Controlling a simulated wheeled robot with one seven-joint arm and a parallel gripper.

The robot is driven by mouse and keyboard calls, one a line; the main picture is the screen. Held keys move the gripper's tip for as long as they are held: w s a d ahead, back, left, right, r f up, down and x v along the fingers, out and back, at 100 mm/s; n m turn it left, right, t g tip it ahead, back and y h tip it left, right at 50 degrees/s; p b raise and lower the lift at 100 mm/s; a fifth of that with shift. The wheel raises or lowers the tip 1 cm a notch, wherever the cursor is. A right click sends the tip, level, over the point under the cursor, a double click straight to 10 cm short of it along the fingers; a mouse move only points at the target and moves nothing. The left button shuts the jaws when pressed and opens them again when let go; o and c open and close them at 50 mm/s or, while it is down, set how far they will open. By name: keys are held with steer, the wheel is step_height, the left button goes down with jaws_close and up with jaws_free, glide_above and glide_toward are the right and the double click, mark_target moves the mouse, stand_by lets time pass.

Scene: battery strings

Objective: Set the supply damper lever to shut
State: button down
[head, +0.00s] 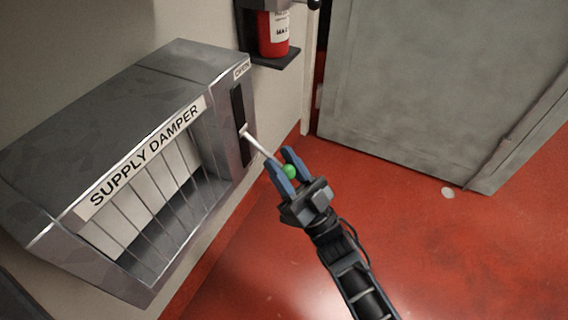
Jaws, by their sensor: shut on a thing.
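The supply damper (150,165) is a grey metal box on the wall at the left, with a labelled front and a barred opening. Its lever (256,141) is a thin pale rod that comes out of a dark vertical slot (238,110) on the right side of the front. The lever sits near the slot's lower part; an "OPEN" label (242,70) is above the slot. The lever ends in a green knob (290,171). My gripper (284,167) is shut on the knob, with a blue finger on either side. Any label below the slot cannot be made out.
A red fire extinguisher (272,35) stands on a dark wall bracket above and right of the damper. A grey door or cabinet (430,85) fills the upper right. The red floor (470,260) is clear apart from a small pale spot (447,192).

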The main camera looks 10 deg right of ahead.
steer(key=shift+w+d, duration=0.2)
steer(key=shift+d, duration=0.1)
steer(key=c, duration=1)
jaws_free()
steer(key=shift+o, duration=1.1)
steer(key=shift+s+a, duration=0.1)
steer(key=shift+a, duration=0.05)
steer(key=shift+f, duration=0.1)
steer(key=v, duration=0.7)
steer(key=shift+s+f, duration=0.2)
steer(key=shift+f, duration=0.05)
steer(key=shift+c, duration=0.3)
